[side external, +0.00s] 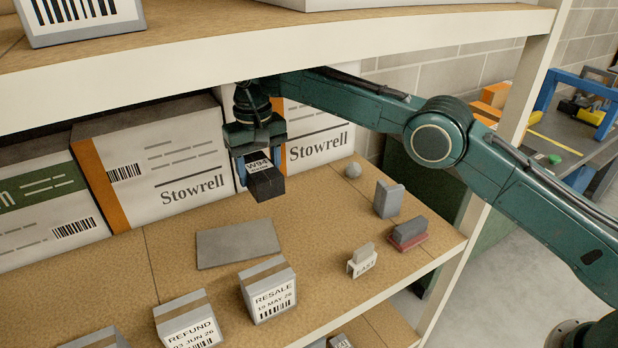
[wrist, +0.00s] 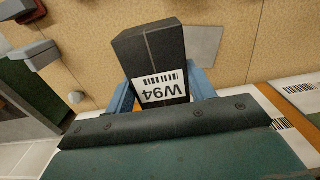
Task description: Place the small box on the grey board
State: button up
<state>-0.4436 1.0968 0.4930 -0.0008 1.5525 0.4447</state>
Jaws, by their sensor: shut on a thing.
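The small box (side external: 266,184) is black with a white label reading W94. My gripper (side external: 262,160) is shut on it and holds it in the air above the shelf, between the two blue fingers. In the wrist view the small box (wrist: 156,60) fills the space between the fingers, label side toward the camera. The grey board (side external: 238,244) lies flat and bare on the shelf, below and a little left of the held box. Part of the grey board also shows in the wrist view (wrist: 205,45), partly hidden behind the box.
Large Stowrell cartons (side external: 160,160) stand along the back. A grey block (side external: 388,198), a stamp on a red base (side external: 408,235) and an EAST sign (side external: 362,262) stand right. An upper shelf (side external: 300,42) hangs overhead.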

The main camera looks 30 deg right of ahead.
notch_tip(320, 180, down, 19)
jog(key=shift+f, duration=0.15)
dwell(0.9)
jog(key=shift+f, duration=0.1)
jog(key=o, duration=1)
jog(key=shift+o, duration=0.2)
notch_tip(320, 180, up, 12)
jog(key=shift+d, duration=0.15)
dwell(0.6)
